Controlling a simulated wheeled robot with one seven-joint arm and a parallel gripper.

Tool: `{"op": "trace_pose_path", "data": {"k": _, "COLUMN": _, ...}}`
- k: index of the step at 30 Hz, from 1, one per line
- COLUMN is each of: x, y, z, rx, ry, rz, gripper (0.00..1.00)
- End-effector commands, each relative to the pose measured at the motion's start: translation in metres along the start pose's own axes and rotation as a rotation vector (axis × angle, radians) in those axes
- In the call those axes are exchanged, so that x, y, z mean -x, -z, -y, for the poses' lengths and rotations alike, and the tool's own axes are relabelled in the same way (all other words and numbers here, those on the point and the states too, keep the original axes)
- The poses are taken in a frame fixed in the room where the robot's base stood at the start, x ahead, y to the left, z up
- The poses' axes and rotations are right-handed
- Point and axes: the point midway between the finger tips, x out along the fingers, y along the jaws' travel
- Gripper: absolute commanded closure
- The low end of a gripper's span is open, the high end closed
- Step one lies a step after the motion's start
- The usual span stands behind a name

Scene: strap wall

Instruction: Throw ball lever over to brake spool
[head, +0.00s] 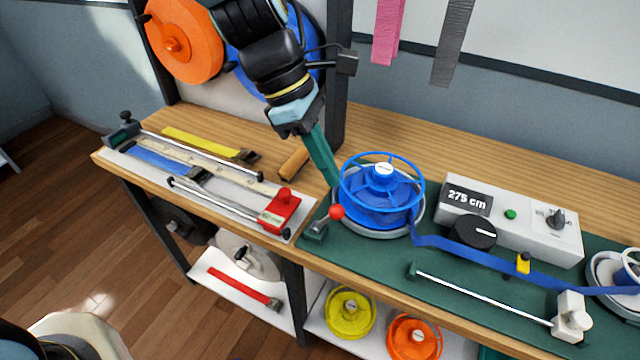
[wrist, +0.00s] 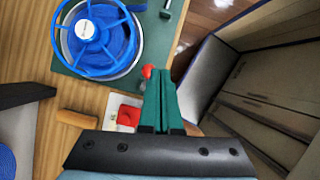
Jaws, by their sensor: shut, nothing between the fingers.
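The rod leans right, toward the blue spool (head: 376,212). The spool wears a blue handwheel (head: 345,180) on top and sits just right of the lever. My gripper (head: 333,184) is shut and empty, its green fingers pointing down just above and behind the red ball. In the wrist view the fingertips (wrist: 160,74) appear right beside the ball (wrist: 148,71); I cannot tell whether they touch. The lever's rod is mostly hidden there.
Right of the spool stand a grey box (head: 515,222) reading 275 cm and a black knob (head: 472,231). Blue strap (head: 455,246) runs right across the green mat. A red clamp (head: 281,208) on a measuring jig lies left. A wooden handle (head: 293,164) lies behind.

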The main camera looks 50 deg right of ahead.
Motion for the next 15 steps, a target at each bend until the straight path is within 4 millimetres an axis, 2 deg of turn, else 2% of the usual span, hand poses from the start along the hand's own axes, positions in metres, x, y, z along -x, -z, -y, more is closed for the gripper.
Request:
{"op": "trace_pose_path", "data": {"k": 1, "x": 0.005, "y": -0.009, "z": 0.001, "rx": -0.006, "ry": -0.004, "rz": 0.001, "gripper": 1.0}}
{"op": "trace_pose_path", "data": {"k": 6, "x": 0.02, "y": -0.026, "z": 0.005, "rx": -0.002, "ry": -0.004, "rz": 0.001, "gripper": 1.0}}
{"op": "trace_pose_path", "data": {"k": 15, "x": 0.026, "y": -0.034, "z": 0.007, "rx": 0.001, "ry": -0.002, "rz": -0.001, "gripper": 1.0}}
